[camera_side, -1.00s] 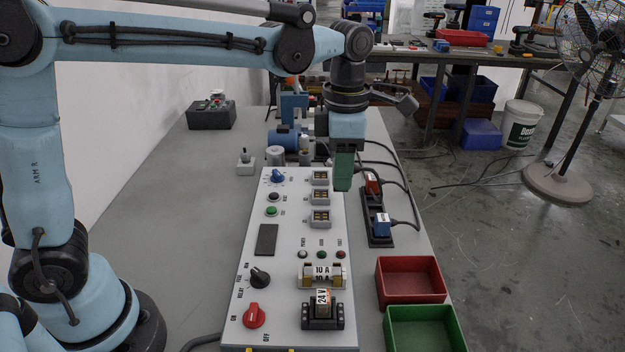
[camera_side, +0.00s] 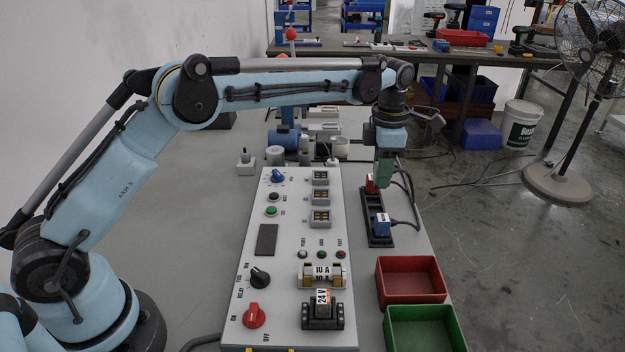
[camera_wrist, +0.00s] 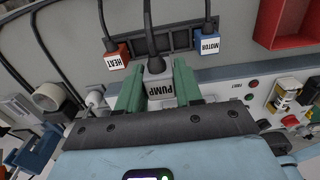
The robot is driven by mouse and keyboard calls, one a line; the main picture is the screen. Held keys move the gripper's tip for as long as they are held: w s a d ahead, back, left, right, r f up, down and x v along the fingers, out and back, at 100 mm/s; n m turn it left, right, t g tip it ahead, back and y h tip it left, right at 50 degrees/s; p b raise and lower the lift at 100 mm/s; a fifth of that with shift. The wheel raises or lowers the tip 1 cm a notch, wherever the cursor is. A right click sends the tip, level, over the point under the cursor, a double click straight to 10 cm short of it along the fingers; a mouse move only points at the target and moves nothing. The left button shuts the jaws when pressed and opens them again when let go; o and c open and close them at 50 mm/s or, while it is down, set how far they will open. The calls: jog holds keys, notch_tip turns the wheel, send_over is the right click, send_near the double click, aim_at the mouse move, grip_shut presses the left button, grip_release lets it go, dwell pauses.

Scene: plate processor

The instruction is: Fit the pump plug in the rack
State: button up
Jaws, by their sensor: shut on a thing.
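The pump plug (camera_wrist: 158,88) is a grey block labelled PUMP, with a black cable rising from it in the wrist view. My gripper (camera_wrist: 158,92) has green fingers shut on its two sides. The rack (camera_wrist: 180,39) also shows behind the plug in the wrist view, with bare slots between the red HEAT plug (camera_wrist: 117,57) and the blue MOTOR plug (camera_wrist: 206,46). I cannot tell whether the pump plug touches the rack.
The grey control panel (camera_side: 258,300) lies left of the rack. A red bin (camera_side: 410,290) and a green bin (camera_side: 425,335) stand at the near right. Cables (camera_side: 410,195) run close beside the rack. The MOTOR plug (camera_side: 382,225) stands in the rack's nearer part.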

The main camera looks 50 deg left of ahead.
jog(key=shift+f, duration=2.95)
jog(key=shift+f, duration=0.95)
jog(key=o, duration=1.2)
jog(key=shift+r, duration=0.1)
